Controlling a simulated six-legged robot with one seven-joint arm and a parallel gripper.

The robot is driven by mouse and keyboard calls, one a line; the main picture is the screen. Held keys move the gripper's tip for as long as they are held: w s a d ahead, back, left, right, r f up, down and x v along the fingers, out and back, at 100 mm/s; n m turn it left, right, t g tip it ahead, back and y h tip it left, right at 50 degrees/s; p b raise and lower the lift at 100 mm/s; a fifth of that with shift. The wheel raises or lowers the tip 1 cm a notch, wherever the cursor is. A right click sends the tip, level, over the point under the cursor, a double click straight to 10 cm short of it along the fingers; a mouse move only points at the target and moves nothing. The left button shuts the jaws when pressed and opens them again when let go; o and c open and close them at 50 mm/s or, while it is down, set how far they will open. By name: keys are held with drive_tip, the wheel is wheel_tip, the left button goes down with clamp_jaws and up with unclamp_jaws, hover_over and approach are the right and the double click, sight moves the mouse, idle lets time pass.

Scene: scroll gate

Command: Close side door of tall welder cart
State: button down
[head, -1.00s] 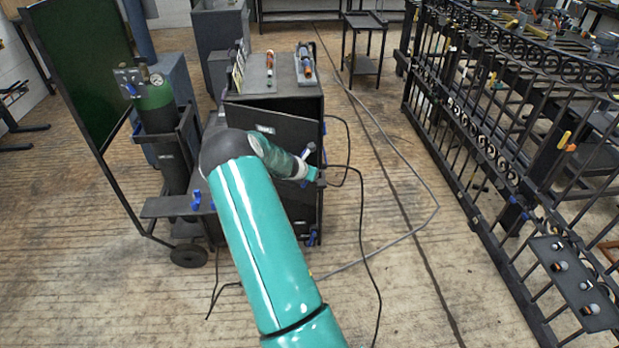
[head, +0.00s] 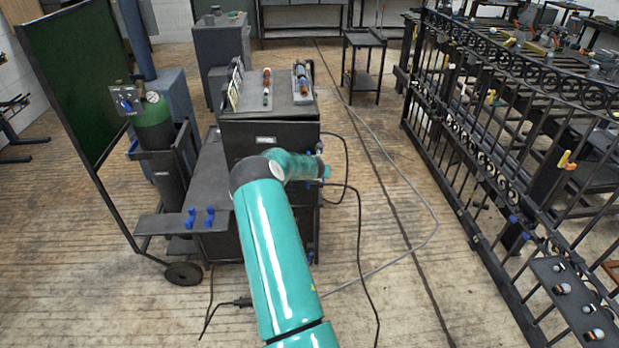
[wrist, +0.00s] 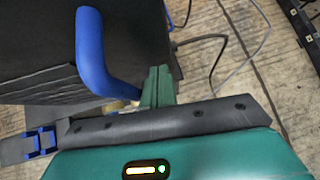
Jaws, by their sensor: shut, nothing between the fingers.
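The tall welder cart (head: 232,104) stands left of centre in the head view, dark grey with tools on top. Its side door (head: 240,142), a dark panel with a small white label, looks flush or nearly flush under the cart's top; my arm hides much of it. My gripper (head: 325,172) is at the door's right edge, fingers shut and empty. In the wrist view, the shut teal fingers (wrist: 158,87) are beside a blue bar handle (wrist: 94,55) on a dark panel. I cannot tell whether they touch the panel.
A gas cylinder (head: 153,125) and a green screen (head: 75,75) stand to the left. Black cables (head: 362,235) run over the floor on the right. A long iron gate (head: 480,165) borders the right side. Wooden floor between cart and gate is otherwise clear.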

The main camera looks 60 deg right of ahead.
drive_tip(key=shift+w+d, duration=0.15)
drive_tip(key=shift+d, duration=0.5)
drive_tip(key=shift+a+r, duration=0.1)
drive_tip(key=shift+a, duration=0.05)
